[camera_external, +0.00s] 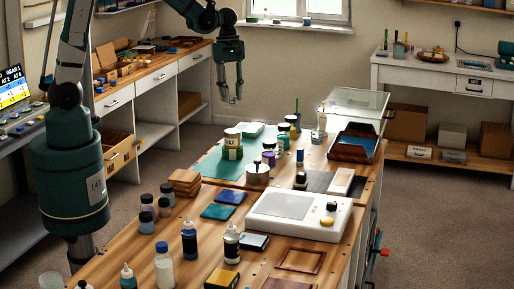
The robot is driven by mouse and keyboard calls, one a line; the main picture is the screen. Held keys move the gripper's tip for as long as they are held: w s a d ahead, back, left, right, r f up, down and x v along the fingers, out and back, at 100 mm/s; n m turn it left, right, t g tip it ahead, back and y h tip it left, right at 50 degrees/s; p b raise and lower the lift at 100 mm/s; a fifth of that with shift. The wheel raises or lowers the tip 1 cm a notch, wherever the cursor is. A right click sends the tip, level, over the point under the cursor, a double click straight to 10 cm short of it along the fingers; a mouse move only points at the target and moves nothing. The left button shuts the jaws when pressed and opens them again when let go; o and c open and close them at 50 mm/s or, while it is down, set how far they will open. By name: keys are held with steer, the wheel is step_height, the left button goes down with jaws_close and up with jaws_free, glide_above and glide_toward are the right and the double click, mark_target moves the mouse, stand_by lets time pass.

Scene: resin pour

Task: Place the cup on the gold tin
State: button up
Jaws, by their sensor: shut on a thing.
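My gripper (231,98) hangs fingers-down in the air behind and above the far left part of the workbench. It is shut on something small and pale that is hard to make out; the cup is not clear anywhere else. A labelled green and cream tin (232,144) stands upright on the green mat, below my gripper in the picture. My gripper touches neither tin.
The green mat (208,166) has bare room left of the tins. Several bottles and jars crowd around them. A white scale-like device (298,212) lies at the right. Dark bottles (189,240) stand in front, and a clear-lidded box (355,108) stands at the far right.

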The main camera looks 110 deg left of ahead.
stand_by(0.3)
glide_above(233, 132)
steer(key=shift+s+f, duration=0.2)
steer(key=shift+f, duration=2.75)
steer(key=shift+f, duration=0.1)
steer(key=shift+f, duration=2)
steer(key=shift+f, duration=0.15)
steer(key=o, duration=0.7)
steer(key=shift+r, duration=0.2)
steer(key=shift+s+a+r, duration=0.2)
steer(key=shift+a+r, duration=0.05)
steer(key=shift+r, duration=1.7)
steer(key=shift+s+a+r, duration=0.2)
steer(key=shift+r, duration=1.8)
steer(key=shift+s+a+r, duration=0.2)
steer(key=shift+a+r, duration=0.05)
steer(key=shift+r, duration=1.7)
